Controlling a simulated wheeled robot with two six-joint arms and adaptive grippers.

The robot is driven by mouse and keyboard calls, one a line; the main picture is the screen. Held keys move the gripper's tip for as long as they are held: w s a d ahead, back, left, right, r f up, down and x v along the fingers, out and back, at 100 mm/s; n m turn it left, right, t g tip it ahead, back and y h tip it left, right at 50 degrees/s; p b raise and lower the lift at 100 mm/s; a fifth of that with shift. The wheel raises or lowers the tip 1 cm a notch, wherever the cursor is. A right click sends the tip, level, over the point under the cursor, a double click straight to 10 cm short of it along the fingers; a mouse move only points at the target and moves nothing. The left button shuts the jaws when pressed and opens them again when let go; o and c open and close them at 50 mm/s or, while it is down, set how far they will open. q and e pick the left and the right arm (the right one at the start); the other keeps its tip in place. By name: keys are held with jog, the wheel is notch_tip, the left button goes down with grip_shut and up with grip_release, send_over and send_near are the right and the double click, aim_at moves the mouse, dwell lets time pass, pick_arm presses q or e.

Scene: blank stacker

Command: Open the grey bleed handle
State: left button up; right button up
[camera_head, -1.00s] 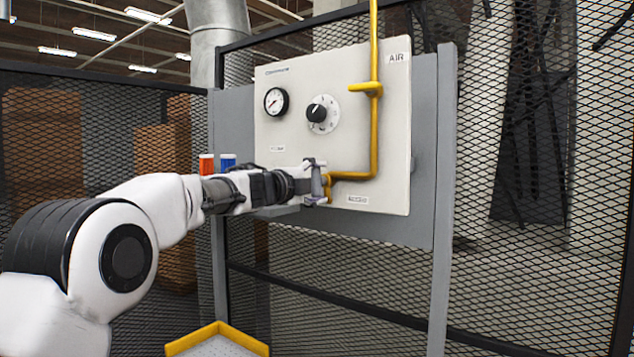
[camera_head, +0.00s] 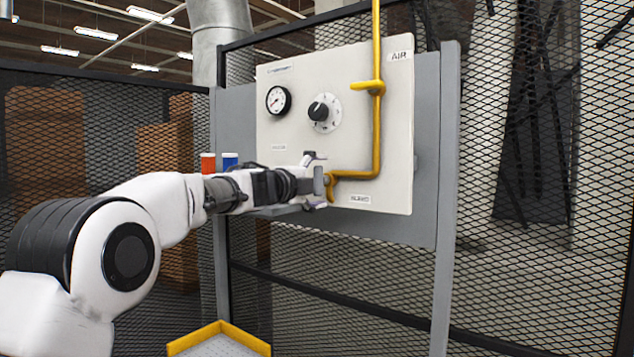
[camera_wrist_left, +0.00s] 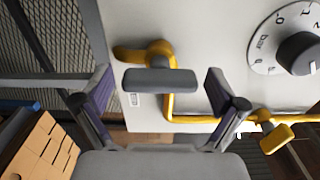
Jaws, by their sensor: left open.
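The grey bleed handle (camera_wrist_left: 160,81) is a short bar on a yellow pipe fitting, low on the white panel. In the left wrist view it lies crosswise between the two fingers, with a gap at each end. My left gripper (camera_head: 316,181) is open at the panel's lower left, one finger above the handle and one below. The left wrist view shows both fingers (camera_wrist_left: 159,82) spread and holding nothing. The gripper partly hides the handle in the head view. My right gripper is not in view.
The white panel (camera_head: 350,150) carries a gauge (camera_head: 278,100), a black knob (camera_head: 318,111) and a yellow pipe (camera_head: 376,130). Orange (camera_head: 208,163) and blue (camera_head: 229,161) cylinders stand left of it. A mesh fence (camera_head: 530,270) is behind. A yellow-edged tray (camera_head: 218,330) is below.

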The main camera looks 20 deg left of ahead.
pick_arm(q)
jog(key=v, duration=1.2)
jog(key=w+d+f+n+g+b, duration=0.1)
jog(key=w+f+g+b, duration=0.15)
jog(key=f, duration=1.25)
jog(key=w+d+f+g+b, duration=0.1)
jog(key=w+d+f+g, duration=0.15)
jog(key=f, duration=1.25)
jog(key=s+d+f+n+g+y+b, duration=0.15)
jog(key=s+f, duration=0.35)
jog(key=f, duration=0.9)
jog(key=s+d+f+n+g+b, duration=0.1)
jog(key=s+f+n+g, duration=0.25)
jog(key=f, duration=1.05)
jog(key=s+d+f+n+g+y+b, duration=0.15)
jog(key=s+f+n+g, duration=0.35)
jog(key=s+f, duration=1.75)
jog(key=s+a+n+g+y, duration=0.1)
jog(key=s+a+n, duration=0.1)
jog(key=s+n, duration=0.4)
jog(key=s+a+n+g+y+b, duration=0.1)
jog(key=s+n, duration=0.4)
jog(key=s, duration=0.7)
jog(key=shift+s+a+f+n+y, duration=0.2)
jog(key=shift+a+f+n+y, duration=0.3)
jog(key=shift+a, duration=0.6)
